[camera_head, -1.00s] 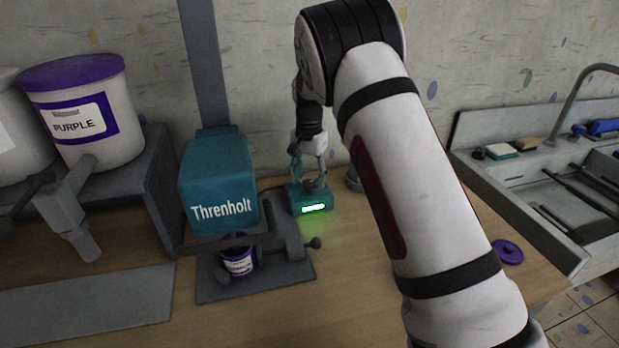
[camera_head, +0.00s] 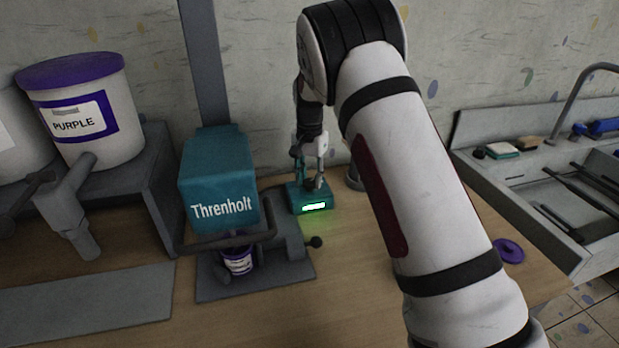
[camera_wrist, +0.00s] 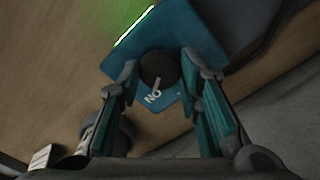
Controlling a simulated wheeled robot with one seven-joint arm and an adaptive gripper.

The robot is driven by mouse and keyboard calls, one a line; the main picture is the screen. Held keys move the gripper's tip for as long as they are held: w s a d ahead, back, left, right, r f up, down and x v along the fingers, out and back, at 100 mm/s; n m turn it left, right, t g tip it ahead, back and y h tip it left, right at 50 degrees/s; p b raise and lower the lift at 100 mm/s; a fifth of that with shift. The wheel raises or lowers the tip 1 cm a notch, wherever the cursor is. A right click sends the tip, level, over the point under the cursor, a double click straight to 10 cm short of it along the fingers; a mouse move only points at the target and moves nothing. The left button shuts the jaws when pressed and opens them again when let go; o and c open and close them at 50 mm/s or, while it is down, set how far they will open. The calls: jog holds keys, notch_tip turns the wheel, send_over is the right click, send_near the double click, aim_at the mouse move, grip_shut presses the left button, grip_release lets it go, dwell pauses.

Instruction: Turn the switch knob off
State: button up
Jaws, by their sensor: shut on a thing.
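The teal switch box (camera_head: 309,200) sits on the wooden table at the right of the Threnholt machine, with its green display lit. It also shows in the wrist view (camera_wrist: 205,30). The dark round switch knob (camera_wrist: 158,68) is on its top, with a white pointer line toward white lettering that looks like ON. My gripper (camera_head: 312,183) is down at the box, its teal-padded fingers shut on the knob from both sides.
The Threnholt machine (camera_head: 217,180) stands close on the left, with a small purple-labelled can (camera_head: 238,262) in it and a lever knob (camera_head: 316,242) sticking out toward the right. A purple lid (camera_head: 509,251) lies near the sink (camera_head: 530,200). The table front is clear.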

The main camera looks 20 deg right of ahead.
aim_at(309, 181)
jog(key=n+b, duration=0.2)
jog(key=n, duration=0.3)
jog(key=n+b, duration=0.2)
jog(key=n, duration=0.4)
dwell(0.3)
jog(key=shift+n, duration=0.3)
jog(key=o, duration=1.1)
jog(key=shift+o, duration=0.2)
notch_tip(309, 181, up, 12)
